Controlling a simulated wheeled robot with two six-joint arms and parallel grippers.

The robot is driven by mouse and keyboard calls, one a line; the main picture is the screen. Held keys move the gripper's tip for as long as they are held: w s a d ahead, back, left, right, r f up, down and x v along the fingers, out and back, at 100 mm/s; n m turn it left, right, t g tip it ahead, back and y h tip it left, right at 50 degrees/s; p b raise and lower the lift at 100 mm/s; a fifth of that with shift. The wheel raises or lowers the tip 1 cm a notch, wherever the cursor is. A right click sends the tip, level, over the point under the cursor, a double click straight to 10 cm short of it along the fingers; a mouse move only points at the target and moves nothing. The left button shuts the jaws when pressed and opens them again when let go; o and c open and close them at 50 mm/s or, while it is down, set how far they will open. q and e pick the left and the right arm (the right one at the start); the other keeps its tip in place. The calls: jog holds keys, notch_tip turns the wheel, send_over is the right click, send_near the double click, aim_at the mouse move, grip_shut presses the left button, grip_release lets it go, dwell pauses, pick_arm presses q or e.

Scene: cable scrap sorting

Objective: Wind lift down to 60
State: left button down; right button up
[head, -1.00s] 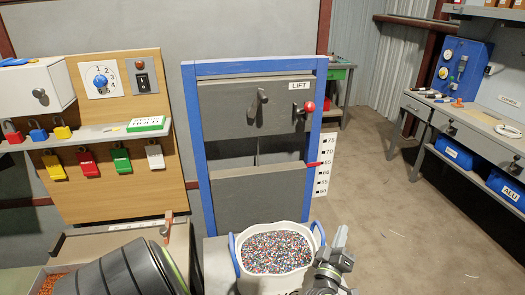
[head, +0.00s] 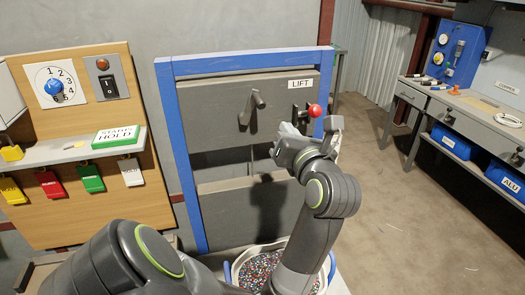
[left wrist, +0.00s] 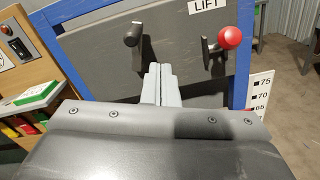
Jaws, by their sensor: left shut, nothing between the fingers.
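The lift panel (head: 225,108) is a grey board in a blue frame (head: 168,115), labelled LIFT (head: 300,84). A dark grey crank (head: 254,104) sits on it; the wrist view shows its handle (left wrist: 133,30) pointing up, left of my fingers. A lever with a red knob (head: 315,110) is on the right, also in the wrist view (left wrist: 229,38). My left gripper (head: 284,132) is shut and empty in front of the panel, between crank and lever, apart from the crank. The height scale (left wrist: 262,95) shows 75, 70 and 65; a red pointer (left wrist: 247,114) is near 65, partly hidden. My right gripper is out of view.
A white tub (head: 235,270) of coloured granules stands below, partly behind my arm. A workbench (head: 465,110) with blue bins stands at right. The floor between is clear.

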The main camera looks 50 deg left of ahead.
pick_arm(q)
jog(key=p+x, duration=0.2)
jog(key=x, duration=0.6)
jog(key=shift+s+a, duration=0.1)
dwell(0.8)
dwell(1.0)
